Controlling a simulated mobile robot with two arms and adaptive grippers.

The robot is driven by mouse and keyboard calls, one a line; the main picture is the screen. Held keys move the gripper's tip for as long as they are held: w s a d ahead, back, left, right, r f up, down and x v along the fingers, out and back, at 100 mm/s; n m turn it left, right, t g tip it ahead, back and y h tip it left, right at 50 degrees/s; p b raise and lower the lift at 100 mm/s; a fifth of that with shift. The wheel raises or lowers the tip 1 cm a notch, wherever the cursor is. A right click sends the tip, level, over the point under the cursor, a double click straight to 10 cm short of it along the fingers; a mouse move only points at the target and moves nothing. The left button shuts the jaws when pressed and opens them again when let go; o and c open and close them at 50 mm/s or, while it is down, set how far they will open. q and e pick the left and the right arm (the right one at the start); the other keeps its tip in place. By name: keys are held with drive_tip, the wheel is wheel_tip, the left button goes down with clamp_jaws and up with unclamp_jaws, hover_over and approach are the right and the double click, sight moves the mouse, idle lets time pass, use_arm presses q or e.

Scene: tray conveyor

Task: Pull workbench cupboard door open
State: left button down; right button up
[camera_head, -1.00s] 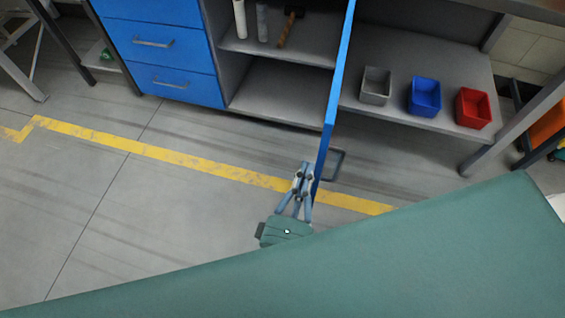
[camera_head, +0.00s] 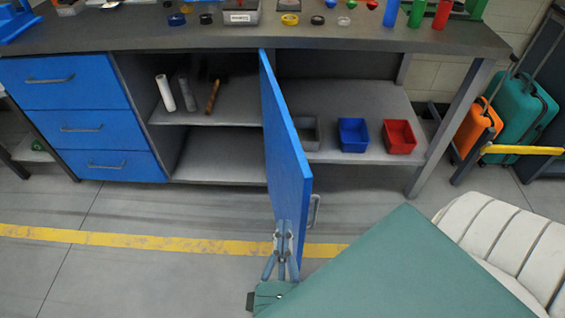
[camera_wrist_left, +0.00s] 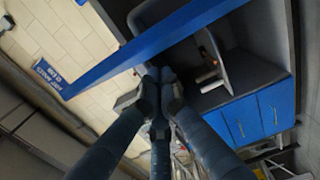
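The blue cupboard door (camera_head: 285,150) stands swung out from the workbench, roughly square to its front. Its inner face shows in the head view, and its handle (camera_head: 316,211) juts from the far side, on the right. My left gripper (camera_head: 283,238) is at the inner face, low and near the free edge; its fingers look closed together. In the left wrist view the fingertips (camera_wrist_left: 157,82) sit close together in front of the blue door (camera_wrist_left: 150,45), with nothing visible between them. Whether they touch the door I cannot tell. My right gripper is not in view.
The open cupboard holds a shelf (camera_head: 235,108) with tools on the left and grey, blue (camera_head: 353,134) and red (camera_head: 399,136) bins on the right. Blue drawers (camera_head: 85,125) stand left. Suitcases (camera_head: 522,110) stand at right behind a yellow bar. Floor left of the door is clear.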

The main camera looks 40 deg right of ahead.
use_arm(q)
drive_tip(key=v, duration=0.7)
drive_tip(key=shift+s+a, duration=0.2)
drive_tip(key=shift+s, duration=0.05)
